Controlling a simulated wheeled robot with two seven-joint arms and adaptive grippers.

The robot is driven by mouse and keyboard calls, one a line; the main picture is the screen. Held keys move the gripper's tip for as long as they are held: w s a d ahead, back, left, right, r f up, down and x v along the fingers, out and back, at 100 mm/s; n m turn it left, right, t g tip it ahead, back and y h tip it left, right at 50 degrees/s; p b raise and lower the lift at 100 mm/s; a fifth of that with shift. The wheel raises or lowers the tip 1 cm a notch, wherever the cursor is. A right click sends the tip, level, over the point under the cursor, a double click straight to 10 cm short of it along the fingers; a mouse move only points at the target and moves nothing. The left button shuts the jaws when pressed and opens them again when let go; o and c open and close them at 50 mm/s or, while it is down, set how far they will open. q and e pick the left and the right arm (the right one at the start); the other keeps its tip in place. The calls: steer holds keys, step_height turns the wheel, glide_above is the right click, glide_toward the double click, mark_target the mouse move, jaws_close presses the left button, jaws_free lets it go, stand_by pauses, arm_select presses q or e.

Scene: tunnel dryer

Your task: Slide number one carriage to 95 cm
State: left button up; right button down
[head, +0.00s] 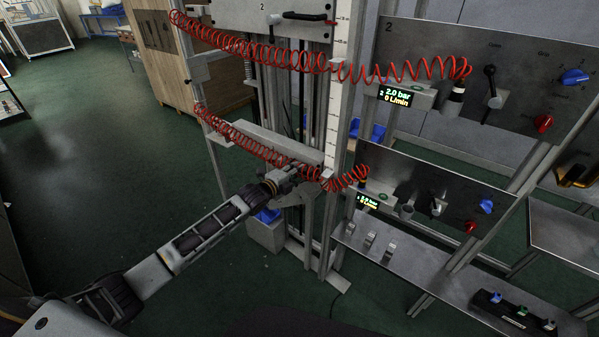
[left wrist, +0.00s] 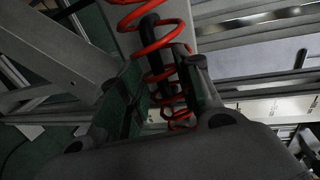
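The lower carriage (head: 265,142) is a grey plate on the vertical frame; no number shows on it, and it sits below the carriage marked 2 (head: 250,18). A white scale strip (head: 334,110) runs up the right side of the frame; its figures are too small to read. My left gripper (head: 295,174) is at the lower carriage's front, beside the lower red coiled hose (head: 240,137). In the left wrist view its fingers (left wrist: 165,100) stand apart, with a dark bar (left wrist: 152,45) and red coils (left wrist: 150,48) showing between or beyond them. Contact cannot be told. My right gripper is not in view.
An upper red coiled hose (head: 290,58) crosses to the panel marked 2 (head: 500,75). A lower panel (head: 430,190) with a display and knobs is to the right, above a metal shelf (head: 400,262). A wooden cabinet (head: 190,60) stands behind. Green floor at left is clear.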

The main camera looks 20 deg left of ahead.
arm_select(q)
steer(key=shift+x, duration=1.05)
jaws_close()
